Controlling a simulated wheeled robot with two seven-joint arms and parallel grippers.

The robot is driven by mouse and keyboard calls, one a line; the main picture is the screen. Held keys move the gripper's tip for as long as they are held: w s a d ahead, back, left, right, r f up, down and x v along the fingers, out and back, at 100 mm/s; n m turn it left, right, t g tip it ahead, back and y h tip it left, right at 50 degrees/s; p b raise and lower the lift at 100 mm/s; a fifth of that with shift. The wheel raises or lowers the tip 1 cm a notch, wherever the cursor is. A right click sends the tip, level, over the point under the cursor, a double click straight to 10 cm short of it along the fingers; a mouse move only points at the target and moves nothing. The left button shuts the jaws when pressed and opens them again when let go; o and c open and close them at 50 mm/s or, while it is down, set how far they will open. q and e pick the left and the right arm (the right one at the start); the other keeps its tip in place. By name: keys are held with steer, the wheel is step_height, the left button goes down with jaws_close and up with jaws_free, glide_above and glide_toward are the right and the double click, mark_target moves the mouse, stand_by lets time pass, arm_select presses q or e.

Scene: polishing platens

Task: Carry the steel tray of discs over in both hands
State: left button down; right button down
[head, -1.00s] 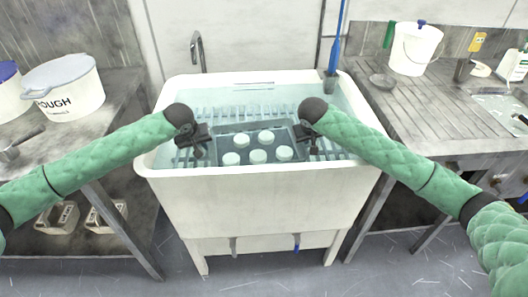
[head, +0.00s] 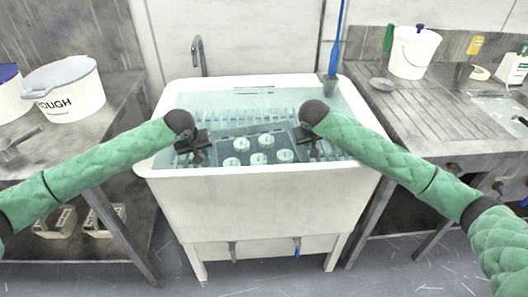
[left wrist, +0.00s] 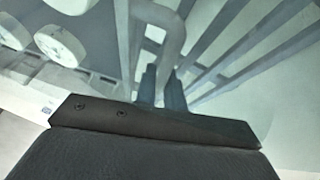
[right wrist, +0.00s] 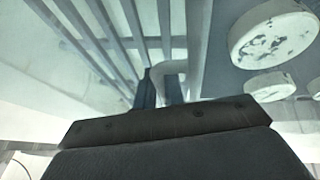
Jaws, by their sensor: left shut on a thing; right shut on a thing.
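The dark grey steel tray (head: 226,146) is in the white sink, with several pale round discs (head: 266,141) on it. My left gripper (head: 203,156) is shut on the tray's left handle, and my right gripper (head: 313,151) is shut on its right handle. In the left wrist view the fingers (left wrist: 161,88) close around a bent handle bar, with mottled discs (left wrist: 60,43) at upper left. In the right wrist view the fingers (right wrist: 158,88) meet the other handle, with discs (right wrist: 273,33) at upper right. I cannot tell how far the tray is above the sink's slats.
The sink (head: 260,195) has a raised rim all round and slats inside. A blue-handled brush (head: 333,60) stands at its back right corner. A tub marked "ROUGH" (head: 68,100) is on the left bench. A ridged drainer (head: 420,115) lies to the right, with a white bucket (head: 412,55) behind it.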

mark_target(308, 156)
arm_select(q)
steer(key=shift+s+a+f, duration=0.1)
steer(key=shift+f, duration=0.6)
arm_select(e)
steer(key=f, duration=0.3)
steer(key=shift+s, duration=0.4)
arm_select(q)
steer(key=c, duration=1.5)
jaws_free()
steer(key=shift+f, duration=0.1)
arm_select(e)
steer(key=c, duration=1.5)
jaws_free()
arm_select(q)
steer(key=shift+s, duration=0.1)
arm_select(e)
steer(key=shift+a, duration=0.2)
steer(key=shift+s+a+r, duration=0.1)
steer(key=shift+s+r, duration=0.1)
steer(key=shift+r, duration=0.45)
arm_select(q)
steer(key=v, duration=0.9)
steer(key=shift+w+r+p, duration=0.2)
steer(key=shift+w+p, duration=0.1)
steer(key=shift+w, duration=0.1)
arm_select(e)
steer(key=w+d+r+v, duration=0.1)
steer(key=v, duration=0.7)
steer(key=shift+a+r, duration=0.2)
steer(key=shift+a, duration=0.05)
